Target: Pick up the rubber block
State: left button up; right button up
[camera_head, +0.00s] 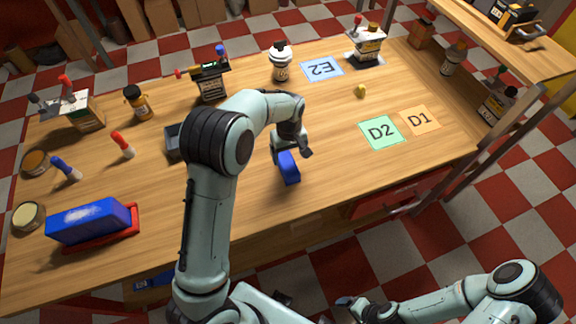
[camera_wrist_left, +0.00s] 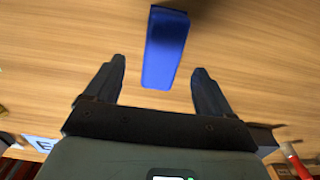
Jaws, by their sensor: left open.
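A small blue block (camera_head: 289,169), which I take to be the rubber block, lies on the wooden table (camera_head: 235,190) in front of my left gripper (camera_head: 291,153). In the left wrist view, the blue block (camera_wrist_left: 165,48) is long and smooth. Its near end reaches between the two dark fingertips of my left gripper (camera_wrist_left: 160,76), with bare table visible on both sides of it. The left gripper is open and not closed on it.
A larger blue block (camera_head: 92,220) sits on a red base (camera_head: 125,233) at the front left. A grey tray (camera_head: 173,142) is left of my left arm. Bottles and tools stand along the back. Mats D2 (camera_head: 381,132), D1 (camera_head: 420,120) and E2 (camera_head: 321,69) lie to the right.

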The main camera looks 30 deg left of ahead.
aim_at(288, 162)
pick_arm(q)
notch_tip(288, 162, down, 6)
jog(key=shift+s+a+r, duration=0.1)
pick_arm(e)
jog(key=shift+w+r, duration=0.1)
jog(key=shift+w, duration=0.05)
pick_arm(q)
jog(key=c, duration=1.2)
notch_tip(288, 162, up, 20)
jog(key=shift+r+p, duration=0.1)
jog(key=shift+p, duration=0.65)
pick_arm(e)
jog(key=shift+w+r, duration=0.85)
jog(key=shift+r, duration=0.15)
